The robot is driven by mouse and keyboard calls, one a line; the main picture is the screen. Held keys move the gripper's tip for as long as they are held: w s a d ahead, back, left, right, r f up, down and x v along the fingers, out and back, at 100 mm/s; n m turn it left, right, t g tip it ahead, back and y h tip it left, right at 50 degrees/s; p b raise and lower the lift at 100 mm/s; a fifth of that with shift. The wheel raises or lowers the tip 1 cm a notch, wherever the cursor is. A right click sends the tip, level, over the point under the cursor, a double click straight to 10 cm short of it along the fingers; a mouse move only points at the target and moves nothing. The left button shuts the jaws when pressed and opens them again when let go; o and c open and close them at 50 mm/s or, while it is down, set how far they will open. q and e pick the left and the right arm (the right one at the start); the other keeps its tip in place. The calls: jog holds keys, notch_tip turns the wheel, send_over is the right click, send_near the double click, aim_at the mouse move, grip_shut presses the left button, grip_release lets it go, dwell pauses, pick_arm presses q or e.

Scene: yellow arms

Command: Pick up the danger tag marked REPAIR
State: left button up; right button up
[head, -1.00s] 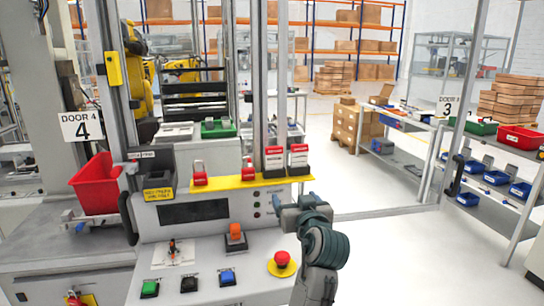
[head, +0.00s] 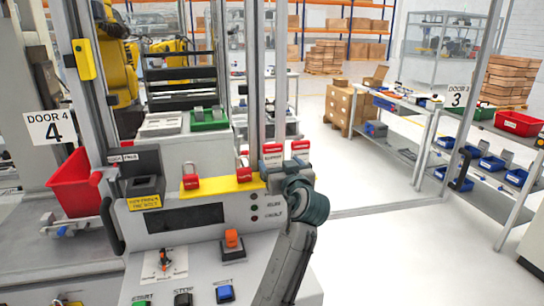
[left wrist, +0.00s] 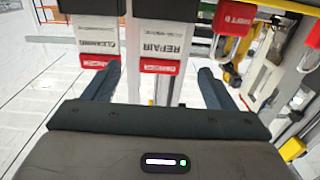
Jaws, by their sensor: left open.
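The REPAIR danger tag (left wrist: 160,45) is white with a red DANGER band and a dark top piece. In the left wrist view it lies between the two fingers of my left gripper (left wrist: 157,84). The CLEANING tag (left wrist: 97,38) hangs beside it, close to the left finger. In the head view the REPAIR tag (head: 273,154) is the left one of the pair and the CLEANING tag (head: 300,148) the right one. My left gripper (head: 284,168) is open just in front of them and hides their lower parts. I cannot tell whether a finger touches a tag. My right gripper is not in view.
Red padlocks (head: 191,180) stand on the yellow strip (head: 222,187) left of the tags; one shows close to the right finger (left wrist: 236,18). An upright post (head: 256,75) rises behind. A console with buttons (head: 225,293) lies below. Free floor (head: 380,230) is at right.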

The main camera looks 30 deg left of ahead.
aim_at(273, 154)
pick_arm(q)
jog(key=p+x, duration=0.2)
jog(key=x, duration=0.1)
jog(key=p+x, duration=0.1)
jog(key=shift+a+r+p, duration=0.2)
jog(key=shift+r+p, duration=0.15)
jog(key=shift+w+a+f, duration=0.25)
jog(key=shift+w+a, duration=0.05)
jog(key=shift+d, duration=0.15)
jog(key=c, duration=1.1)
